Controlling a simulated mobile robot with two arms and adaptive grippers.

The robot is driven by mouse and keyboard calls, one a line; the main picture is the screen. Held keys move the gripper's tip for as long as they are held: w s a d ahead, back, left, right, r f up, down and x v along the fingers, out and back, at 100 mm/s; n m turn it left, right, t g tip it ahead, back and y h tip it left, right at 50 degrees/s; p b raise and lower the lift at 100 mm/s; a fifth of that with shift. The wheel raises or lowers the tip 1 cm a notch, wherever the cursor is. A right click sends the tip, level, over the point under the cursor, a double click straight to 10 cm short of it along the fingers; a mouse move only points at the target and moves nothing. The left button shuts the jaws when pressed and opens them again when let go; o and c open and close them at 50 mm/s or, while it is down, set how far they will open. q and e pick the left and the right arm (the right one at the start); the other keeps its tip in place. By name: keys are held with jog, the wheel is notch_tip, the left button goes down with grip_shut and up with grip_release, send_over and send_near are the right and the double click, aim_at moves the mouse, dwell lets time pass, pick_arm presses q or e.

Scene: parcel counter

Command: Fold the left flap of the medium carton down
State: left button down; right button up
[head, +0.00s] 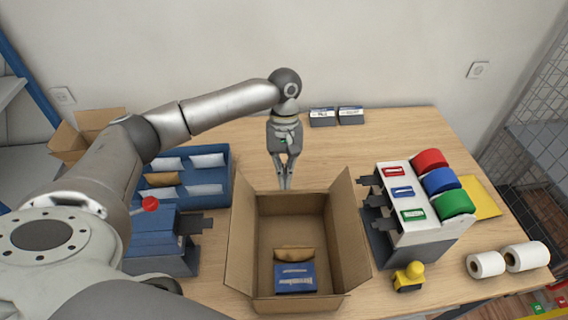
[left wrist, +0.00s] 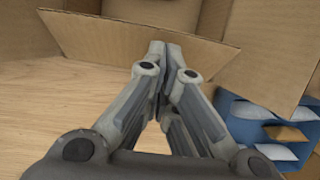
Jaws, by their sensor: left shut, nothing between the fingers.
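The medium carton (head: 290,230) stands open on the counter in front of me. Its left flap (head: 243,238) stands up, tilted a little outward; it also shows at the right of the left wrist view (left wrist: 272,45). The right flap (head: 349,225) also stands up. My left gripper (head: 285,186) is shut and empty at the carton's far edge, to the right of the left flap and apart from it. In the left wrist view its fingertips (left wrist: 160,50) overlap the far flap (left wrist: 125,42); I cannot tell whether they touch it. My right gripper is out of view.
A blue box (head: 295,279) and a brown packet (head: 294,254) lie in the carton. A blue tray of packets (head: 212,162) stands left, a white rack with coloured rolls (head: 400,218) right.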

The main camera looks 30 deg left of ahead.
aim_at(285, 193)
pick_arm(q)
jog(key=shift+d+f+b, duration=0.15)
jog(key=shift+f+b, duration=0.2)
jog(key=shift+f, duration=0.05)
jog(key=p, duration=0.2)
jog(key=s+p, duration=0.1)
jog(key=p, duration=0.1)
jog(key=shift+s+d, duration=0.3)
jog(key=shift+d, duration=0.05)
jog(key=shift+s+d+f+p, duration=0.25)
jog(key=shift+s+f, duration=0.15)
jog(key=shift+f, duration=0.1)
jog(key=shift+s+d+f+p, duration=0.25)
jog(key=shift+s+f, duration=0.15)
jog(key=shift+f, duration=0.1)
jog(key=shift+w+f, duration=0.1)
jog(key=shift+f, duration=0.35)
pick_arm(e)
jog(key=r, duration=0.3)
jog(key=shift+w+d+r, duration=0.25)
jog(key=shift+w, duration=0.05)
